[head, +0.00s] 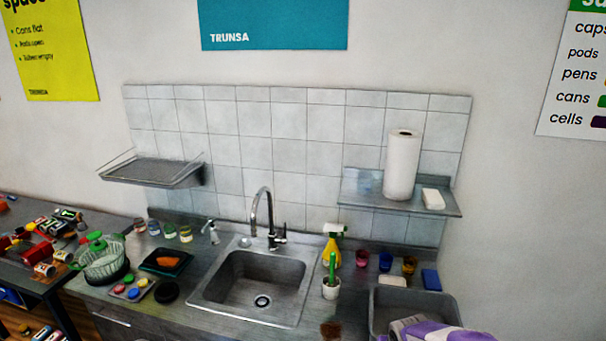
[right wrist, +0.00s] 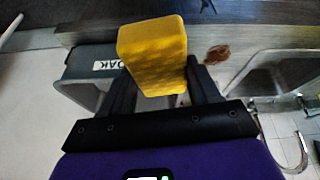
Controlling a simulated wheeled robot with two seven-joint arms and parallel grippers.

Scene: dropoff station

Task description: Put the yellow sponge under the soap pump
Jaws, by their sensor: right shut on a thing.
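The yellow sponge (right wrist: 152,50) is a thick block in the right wrist view. My right gripper (right wrist: 160,82) is shut on it, one dark finger at each side. The sponge is held over the front of the counter, near a grey tub. In the head view, my purple and white right wrist (head: 435,330) shows at the lower right; the sponge cannot be made out there. The soap pump (head: 210,232) appears to be the small pale dispenser behind the sink's left corner, far from my right gripper. My left gripper is out of view.
The sink (head: 215,290) with its tall tap (head: 268,215) lies between. A spray bottle (head: 332,247), a potted brush (head: 331,285), cups and a blue block (head: 431,279) stand right. The grey tub (head: 375,300) is near my wrist. A black tray (head: 150,262) and jars stand left.

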